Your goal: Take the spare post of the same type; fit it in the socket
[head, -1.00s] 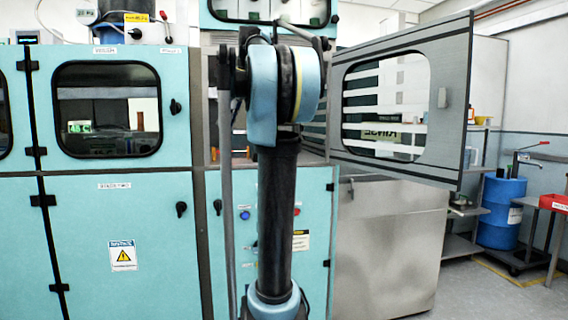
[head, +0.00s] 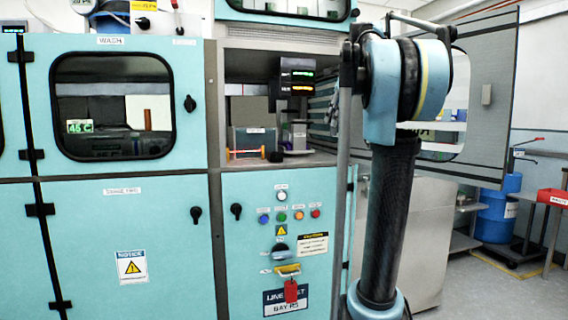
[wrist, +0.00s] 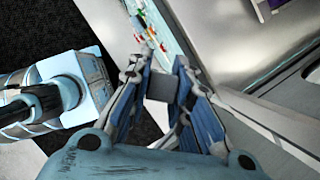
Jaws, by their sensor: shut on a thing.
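In the wrist view my gripper (wrist: 164,76) is shut, its blue-padded fingers on either side of a small plain grey piece (wrist: 162,88), which I take to be the post. Only one face of the piece shows, so its type cannot be told. The gripper and the piece do not show in the head view. An open bay in the machine shows in the head view, with a grey upright unit (head: 298,136) and a grey labelled box (head: 252,140) inside. I cannot make out the socket.
Two lit readouts (head: 297,82) hang in the bay. An open bay door (head: 490,120) stands out at the right, partly behind my arm. The closed wash door (head: 112,105) is at left.

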